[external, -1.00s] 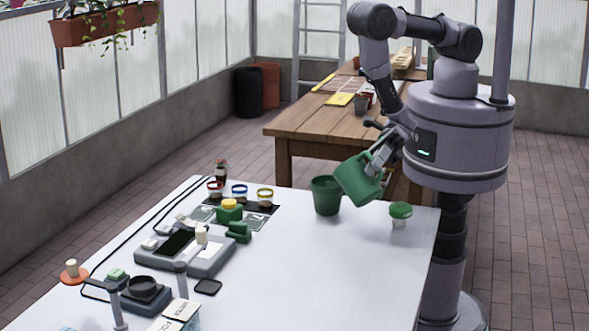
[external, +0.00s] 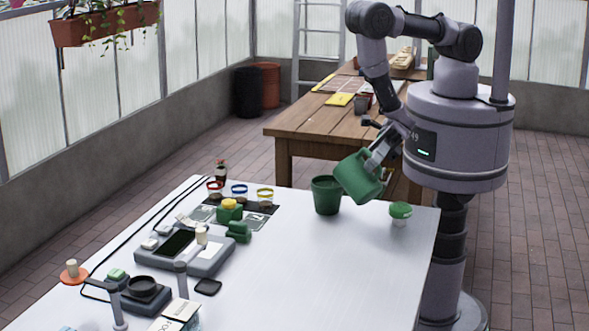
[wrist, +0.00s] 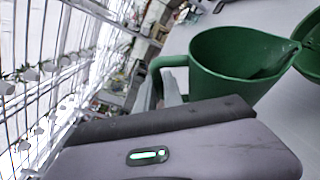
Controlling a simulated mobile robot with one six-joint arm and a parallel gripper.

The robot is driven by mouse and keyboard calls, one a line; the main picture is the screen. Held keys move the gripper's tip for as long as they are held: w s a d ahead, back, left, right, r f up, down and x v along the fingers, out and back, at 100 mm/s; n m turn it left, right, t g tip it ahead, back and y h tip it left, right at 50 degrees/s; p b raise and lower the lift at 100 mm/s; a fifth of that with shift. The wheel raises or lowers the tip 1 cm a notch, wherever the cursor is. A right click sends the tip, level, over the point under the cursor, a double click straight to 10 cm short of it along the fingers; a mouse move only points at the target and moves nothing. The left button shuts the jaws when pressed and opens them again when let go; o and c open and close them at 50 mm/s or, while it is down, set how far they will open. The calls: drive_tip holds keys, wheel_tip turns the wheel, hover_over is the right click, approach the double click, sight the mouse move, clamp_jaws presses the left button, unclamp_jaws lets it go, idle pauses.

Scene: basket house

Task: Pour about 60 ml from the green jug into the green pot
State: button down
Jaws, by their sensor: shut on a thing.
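The green jug (external: 358,178) is held above the white table, tilted to the left with its mouth toward the green pot (external: 326,196). My gripper (external: 378,156) is shut on the jug's handle side. The pot stands upright on the table, just left of the jug. In the wrist view the jug (wrist: 235,68) shows its open mouth, with its spout by the rim of the pot (wrist: 308,60), which is cut off by the picture edge. No stream of liquid is clear in either view, and the level inside the pot is hidden.
A small green-capped container (external: 400,213) stands right of the jug. Several small jars with coloured rings (external: 240,192), a grey device (external: 187,250) and a black phone-like slab (external: 208,287) lie to the left. The white table's (external: 310,280) front middle is clear.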

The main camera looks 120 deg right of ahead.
sight(380, 174)
drive_tip(key=shift+d+r+m, duration=0.3)
drive_tip(key=shift+r, duration=0.1)
idle(1.1)
drive_tip(key=f+n, duration=0.1)
drive_tip(key=a+f+n, duration=0.1)
drive_tip(key=a+f+n+h, duration=0.1)
drive_tip(key=f, duration=0.1)
drive_tip(key=shift+s+a+g, duration=0.2)
drive_tip(key=shift+s+g, duration=0.05)
drive_tip(key=shift+g, duration=0.05)
drive_tip(key=shift+s+a+f+n+h, duration=0.25)
drive_tip(key=shift+a+f+n, duration=0.25)
drive_tip(key=shift+f, duration=0.25)
drive_tip(key=shift+s+a+f+n+h, duration=0.1)
drive_tip(key=shift+a+f+n+h, duration=0.3)
drive_tip(key=shift+a+f, duration=0.25)
idle(0.3)
drive_tip(key=a+f+n+h, duration=0.1)
drive_tip(key=f, duration=0.1)
drive_tip(key=s+a+f+n+h, duration=0.1)
drive_tip(key=a+f, duration=0.1)
drive_tip(key=shift+a+n, duration=0.2)
drive_tip(key=shift+n, duration=0.2)
drive_tip(key=shift+a+f+n+h, duration=0.2)
drive_tip(key=shift+a+n+h, duration=0.15)
drive_tip(key=shift+n, duration=0.15)
idle(1.2)
